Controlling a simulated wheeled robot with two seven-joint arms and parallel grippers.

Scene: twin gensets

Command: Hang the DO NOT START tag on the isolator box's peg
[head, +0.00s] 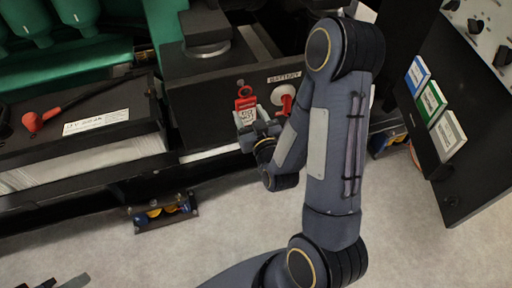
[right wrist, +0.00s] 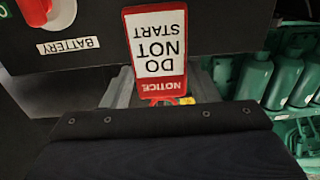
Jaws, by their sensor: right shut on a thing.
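The DO NOT START tag (head: 246,106) is a red-bordered white plate in my right gripper (head: 258,130). In the right wrist view the tag (right wrist: 157,48) reads upside down, with a red loop near the grey fingers (right wrist: 162,88), which are shut on it. The tag is in front of the black isolator box (head: 222,82), left of its red switch handle (head: 286,98) and BATTERY label (head: 285,77). I cannot make out the peg, or whether the tag touches the box. At the bottom left edge, grey and dark parts look like my left gripper (head: 60,283); its jaws are unclear.
A black battery (head: 90,125) with a red terminal stands at left. Green machinery (head: 85,65) is behind. A small tray with coloured parts (head: 163,213) is on the floor. A dark panel with coloured labels (head: 445,150) stands at right.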

